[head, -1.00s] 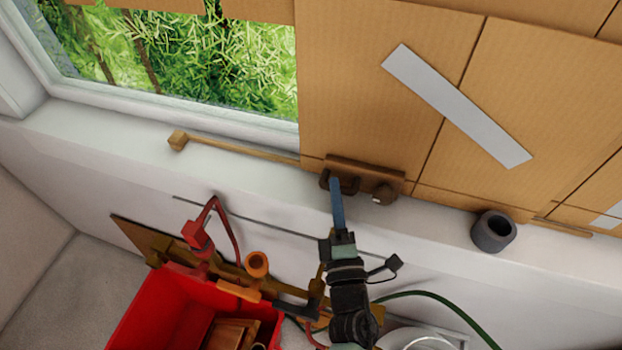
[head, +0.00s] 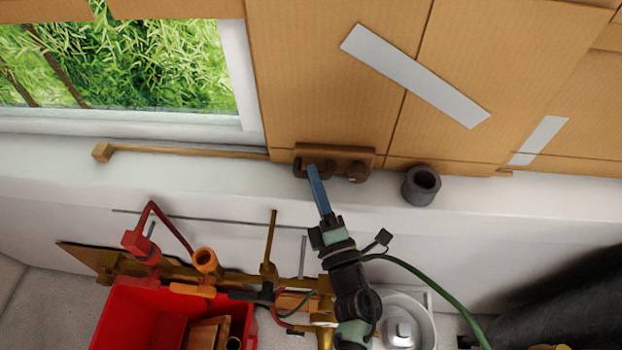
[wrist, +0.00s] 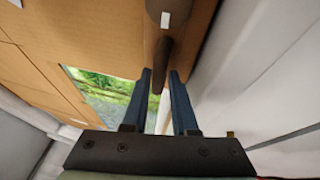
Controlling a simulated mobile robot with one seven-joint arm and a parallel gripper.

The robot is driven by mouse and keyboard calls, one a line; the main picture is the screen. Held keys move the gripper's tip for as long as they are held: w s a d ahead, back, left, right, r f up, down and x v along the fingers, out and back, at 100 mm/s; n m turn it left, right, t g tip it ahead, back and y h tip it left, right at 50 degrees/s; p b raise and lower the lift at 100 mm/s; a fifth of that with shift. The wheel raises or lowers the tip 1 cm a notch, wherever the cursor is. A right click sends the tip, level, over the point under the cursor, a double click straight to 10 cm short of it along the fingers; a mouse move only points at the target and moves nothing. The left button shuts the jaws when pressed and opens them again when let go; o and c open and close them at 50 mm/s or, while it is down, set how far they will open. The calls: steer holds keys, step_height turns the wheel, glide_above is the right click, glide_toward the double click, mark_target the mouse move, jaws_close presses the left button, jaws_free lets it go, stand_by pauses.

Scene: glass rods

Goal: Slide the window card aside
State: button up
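The window card (head: 330,95) is a large brown cardboard panel with a pale tape strip, standing upright at the window. A dark brown handle (head: 326,172) sits on a wooden block (head: 345,154) at its lower edge. My gripper (head: 312,169) reaches up to the left part of this handle. Left of the card, the window glass (head: 150,60) and the white right frame post (head: 242,75) are uncovered.
A dark grey cup (head: 421,185) stands on the sill just right of the handle block. A wooden stick (head: 190,151) lies along the sill at left. Below are a red bin (head: 130,310), brass pipework (head: 215,272) and a green hose (head: 425,275).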

steer(key=shift+o, duration=1.4)
steer(key=shift+a, duration=0.1)
steer(key=b+v, duration=0.4)
steer(key=v, duration=0.9)
steer(key=shift+w, duration=0.1)
